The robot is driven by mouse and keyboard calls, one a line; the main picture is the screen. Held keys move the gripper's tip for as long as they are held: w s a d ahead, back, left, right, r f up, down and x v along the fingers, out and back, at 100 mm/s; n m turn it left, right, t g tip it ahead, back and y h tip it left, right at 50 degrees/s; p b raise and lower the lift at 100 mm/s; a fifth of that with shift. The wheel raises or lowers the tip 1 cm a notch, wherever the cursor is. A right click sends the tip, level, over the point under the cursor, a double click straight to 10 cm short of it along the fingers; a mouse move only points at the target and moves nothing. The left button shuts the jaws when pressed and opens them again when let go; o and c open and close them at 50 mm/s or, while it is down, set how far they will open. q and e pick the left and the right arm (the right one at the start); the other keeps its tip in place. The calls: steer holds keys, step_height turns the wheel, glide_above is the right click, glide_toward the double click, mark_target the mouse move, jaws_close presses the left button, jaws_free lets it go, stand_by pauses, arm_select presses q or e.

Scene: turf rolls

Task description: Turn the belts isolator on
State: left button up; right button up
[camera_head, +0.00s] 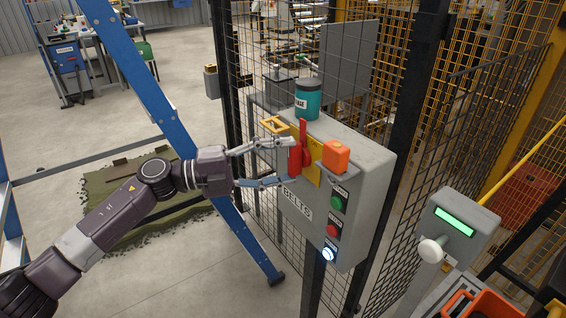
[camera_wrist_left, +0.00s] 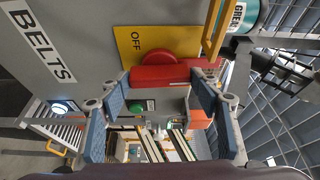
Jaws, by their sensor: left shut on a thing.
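The belts isolator is a red handle (camera_head: 303,146) on a yellow plate (camera_head: 314,172), on the front of a grey box (camera_head: 350,205) labelled BELTS. The handle stands roughly upright along the box face in the head view. In the left wrist view the red handle (camera_wrist_left: 160,77) lies across between the fingertips, and the yellow plate (camera_wrist_left: 150,45) reads OFF. My left gripper (camera_head: 288,162) is shut on the handle, one finger on each side; it also shows in the left wrist view (camera_wrist_left: 165,88). Any ON mark is not visible. My right gripper is not in view.
A teal grease tin (camera_head: 307,102) stands on the box. An orange padlock-like block (camera_head: 336,155) and a yellow loop (camera_head: 274,125) flank the handle. Green (camera_head: 337,203), red (camera_head: 332,231) and lit white (camera_head: 328,254) buttons sit below. Mesh fence surrounds the box; a blue ladder frame (camera_head: 150,95) stands left.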

arm_select(q)
steer(key=shift+m, duration=0.4)
steer(key=o, duration=1.2)
steer(key=shift+c, duration=0.2)
steer(key=v, duration=1.2)
